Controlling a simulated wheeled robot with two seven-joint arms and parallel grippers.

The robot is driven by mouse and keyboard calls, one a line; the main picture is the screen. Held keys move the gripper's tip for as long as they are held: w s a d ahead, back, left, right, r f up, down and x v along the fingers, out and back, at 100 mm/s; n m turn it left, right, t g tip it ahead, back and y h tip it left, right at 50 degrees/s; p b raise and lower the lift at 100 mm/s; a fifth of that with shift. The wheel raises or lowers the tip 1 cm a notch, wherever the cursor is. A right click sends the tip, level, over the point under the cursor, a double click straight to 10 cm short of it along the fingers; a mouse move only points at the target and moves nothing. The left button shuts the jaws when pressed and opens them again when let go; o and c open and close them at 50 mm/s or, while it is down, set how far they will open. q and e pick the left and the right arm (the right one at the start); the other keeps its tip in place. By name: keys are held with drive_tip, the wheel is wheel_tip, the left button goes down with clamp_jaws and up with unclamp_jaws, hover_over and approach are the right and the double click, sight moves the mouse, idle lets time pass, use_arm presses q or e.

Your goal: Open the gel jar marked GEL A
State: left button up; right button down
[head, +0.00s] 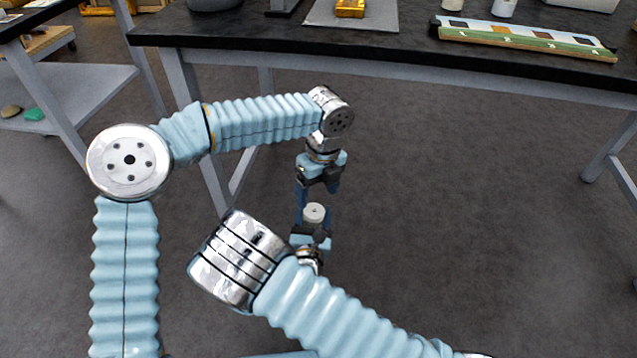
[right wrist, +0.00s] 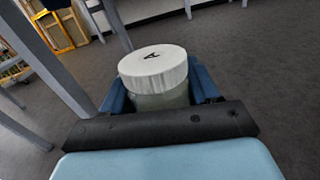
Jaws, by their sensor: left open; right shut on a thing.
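In the head view the jar's white lid (head: 314,212) shows small, held in the air in front of the table. My left gripper (head: 318,186) is open and points down just above the lid, apart from it. The jar's lower part is mostly hidden in the head view.
A black-topped table (head: 400,60) stands behind the grippers. On it are a grey mat (head: 335,18) with a gold piece (head: 350,8), a long strip with coloured patches (head: 525,38) and small white jars (head: 503,8). Open grey floor (head: 450,200) lies to the right.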

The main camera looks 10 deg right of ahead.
sight(315, 210)
use_arm(q)
drive_tip(key=f, duration=0.5)
drive_tip(key=shift+a+f, duration=0.25)
drive_tip(key=shift+a, duration=0.05)
drive_tip(key=c, duration=1.1)
drive_tip(key=n, duration=0.4)
drive_tip(key=shift+r, duration=0.1)
drive_tip(key=n, duration=0.7)
drive_tip(key=shift+d, duration=0.1)
drive_tip(key=n, duration=0.8)
